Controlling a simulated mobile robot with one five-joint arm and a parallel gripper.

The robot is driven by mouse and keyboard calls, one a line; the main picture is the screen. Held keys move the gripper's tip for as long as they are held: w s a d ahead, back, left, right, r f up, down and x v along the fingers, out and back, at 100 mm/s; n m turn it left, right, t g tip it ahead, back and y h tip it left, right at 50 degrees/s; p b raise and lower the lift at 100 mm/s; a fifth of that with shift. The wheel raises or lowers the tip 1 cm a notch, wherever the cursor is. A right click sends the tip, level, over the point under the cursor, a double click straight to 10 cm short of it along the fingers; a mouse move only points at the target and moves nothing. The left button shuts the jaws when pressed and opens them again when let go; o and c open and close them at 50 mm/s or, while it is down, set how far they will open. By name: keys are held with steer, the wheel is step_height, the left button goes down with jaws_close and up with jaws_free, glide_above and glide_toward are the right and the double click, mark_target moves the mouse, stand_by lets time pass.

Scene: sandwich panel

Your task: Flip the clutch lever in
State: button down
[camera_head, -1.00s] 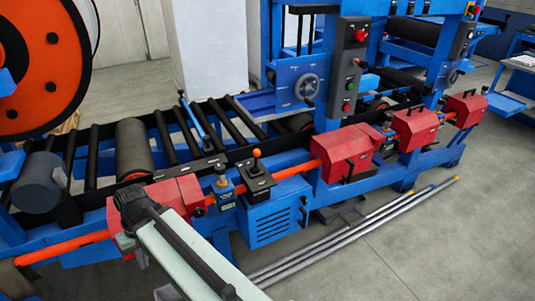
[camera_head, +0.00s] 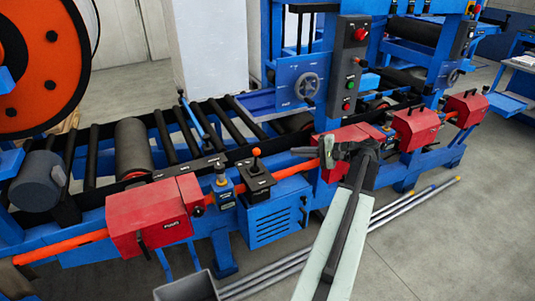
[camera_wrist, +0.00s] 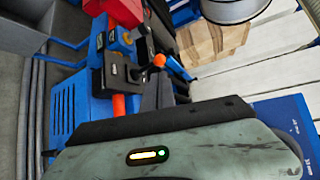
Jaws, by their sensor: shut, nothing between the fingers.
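A lever with an orange ball knob (camera_head: 256,154) stands up from a black plate on the blue machine frame, left of my gripper. I take it for the clutch lever; its label is too small to read. The same orange knob (camera_wrist: 159,60) shows in the wrist view, apart from my arm. My gripper (camera_head: 323,150) is shut and empty. It appears in front of the middle red housing (camera_head: 340,137), to the right of the lever. I cannot tell whether it touches the housing.
A red housing (camera_head: 150,215) stands left of the lever, with a small blue unit (camera_head: 222,190) between them. An orange shaft (camera_head: 60,246) runs along the machine front. Another red housing (camera_head: 415,128) stands right. Long metal bars (camera_head: 400,207) lie on the floor in front.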

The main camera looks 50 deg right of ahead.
steer(key=shift+s+d, duration=0.5)
steer(key=shift+s, duration=0.2)
steer(key=shift+w, duration=0.1)
steer(key=b, duration=0.4)
glide_above(256, 161)
steer(key=s+d, duration=0.2)
steer(key=s, duration=0.2)
steer(key=f, duration=0.3)
steer(key=shift+s+a+f, duration=0.2)
steer(key=shift+f, duration=0.1)
steer(key=shift+d+p, duration=0.1)
steer(key=shift+p, duration=0.25)
